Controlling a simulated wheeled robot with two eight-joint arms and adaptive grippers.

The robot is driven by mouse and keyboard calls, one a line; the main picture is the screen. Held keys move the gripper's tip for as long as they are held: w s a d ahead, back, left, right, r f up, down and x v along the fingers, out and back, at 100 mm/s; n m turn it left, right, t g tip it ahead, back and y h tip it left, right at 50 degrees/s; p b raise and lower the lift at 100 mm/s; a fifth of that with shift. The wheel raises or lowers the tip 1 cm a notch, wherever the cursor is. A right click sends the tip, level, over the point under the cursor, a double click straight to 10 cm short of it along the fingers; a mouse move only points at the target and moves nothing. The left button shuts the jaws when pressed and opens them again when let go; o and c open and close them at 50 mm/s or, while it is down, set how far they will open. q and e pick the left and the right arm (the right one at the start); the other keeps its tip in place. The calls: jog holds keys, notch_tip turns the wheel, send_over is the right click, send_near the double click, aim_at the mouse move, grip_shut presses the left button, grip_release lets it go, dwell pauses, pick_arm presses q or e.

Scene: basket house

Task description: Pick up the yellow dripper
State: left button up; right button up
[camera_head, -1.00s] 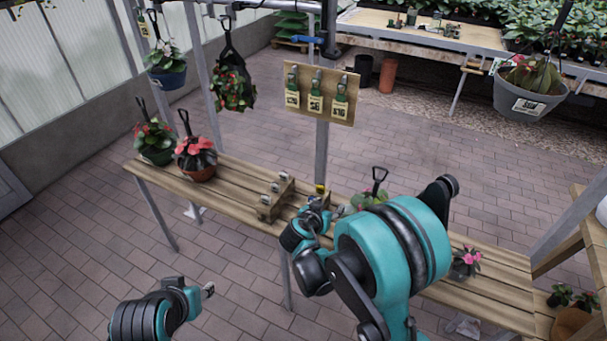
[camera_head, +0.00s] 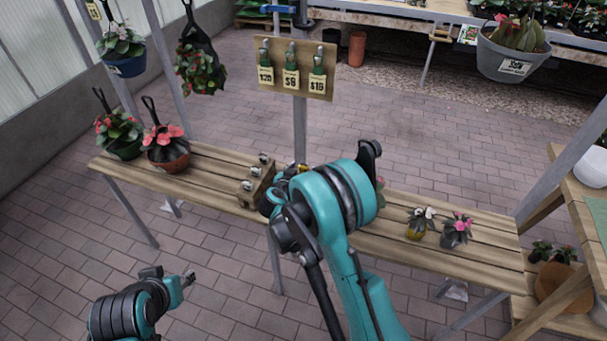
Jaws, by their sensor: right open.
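My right gripper (camera_head: 288,174) is over the middle of the slatted bench (camera_head: 205,172), just right of a small wooden rack (camera_head: 256,189). Its fingers are small and partly hidden by my own arm. No yellow dripper can be made out clearly; the spot beside the rack where a small yellow item showed before is now behind my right arm. The rack has several small grey-topped items in it. My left gripper (camera_head: 188,280) is low at the left, in front of the bench and apart from it; its jaw opening is too small to judge.
A board (camera_head: 292,68) with three green price-tagged tools is on the post behind the bench. Potted red flowers (camera_head: 167,148) stand at the bench's left. A grey planter (camera_head: 511,58) hangs at upper right.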

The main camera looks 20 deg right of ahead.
jog(key=c, duration=0.8)
jog(key=shift+c, duration=0.2)
